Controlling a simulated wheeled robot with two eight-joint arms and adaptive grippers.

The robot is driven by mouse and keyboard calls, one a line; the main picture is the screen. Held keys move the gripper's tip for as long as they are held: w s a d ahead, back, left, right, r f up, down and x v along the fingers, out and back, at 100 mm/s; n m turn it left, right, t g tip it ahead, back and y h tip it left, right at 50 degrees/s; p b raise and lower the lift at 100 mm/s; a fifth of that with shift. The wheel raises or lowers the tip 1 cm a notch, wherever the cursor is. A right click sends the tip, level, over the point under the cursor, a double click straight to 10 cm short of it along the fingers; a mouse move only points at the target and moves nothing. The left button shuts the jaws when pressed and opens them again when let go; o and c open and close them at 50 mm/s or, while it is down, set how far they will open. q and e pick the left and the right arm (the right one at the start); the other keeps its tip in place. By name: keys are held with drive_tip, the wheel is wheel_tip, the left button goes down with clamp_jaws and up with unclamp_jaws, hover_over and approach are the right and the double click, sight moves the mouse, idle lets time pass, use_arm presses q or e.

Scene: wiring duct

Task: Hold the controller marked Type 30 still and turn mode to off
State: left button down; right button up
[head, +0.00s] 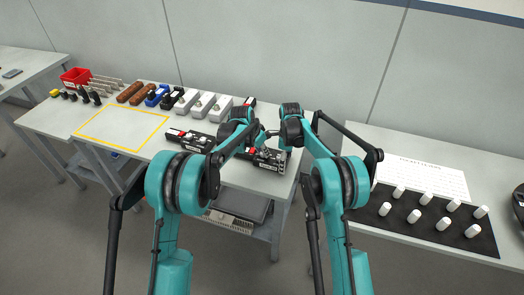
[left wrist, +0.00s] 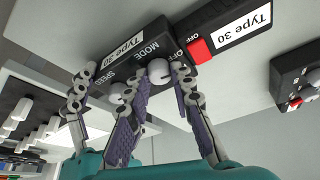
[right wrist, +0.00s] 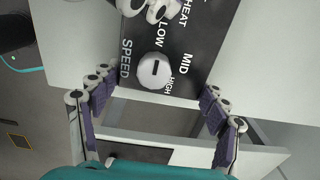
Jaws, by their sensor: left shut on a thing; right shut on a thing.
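The controller (head: 270,160) is a dark box at the front right of the table. In the left wrist view, its face (left wrist: 120,58) carries a white Type 30 label, a pale mode knob (left wrist: 157,72) and a speed knob (left wrist: 120,93). The speed knob also shows in the right wrist view (right wrist: 155,71), its dark mark near vertical. My left gripper (left wrist: 165,85) is shut on the mode knob; its fingers hide part of it, and I cannot read its pointer. My right gripper (right wrist: 157,92) is shut across the controller's body at the speed end.
A dark box (left wrist: 228,38) with a red switch and Type 30 label adjoins the controller. Another dark unit (head: 190,139) lies to the left. Several parts and a red bin (head: 76,76) line the back. A yellow outline (head: 125,128) encloses bare tabletop. White cylinders stand on a black mat (head: 385,232).

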use_arm(q)
drive_tip(key=shift+n, duration=0.4)
drive_tip(key=c, duration=1.3)
unclamp_jaws()
drive_tip(key=v, duration=1.2)
drive_tip(key=shift+s, duration=0.15)
drive_tip(key=shift+d, duration=0.1)
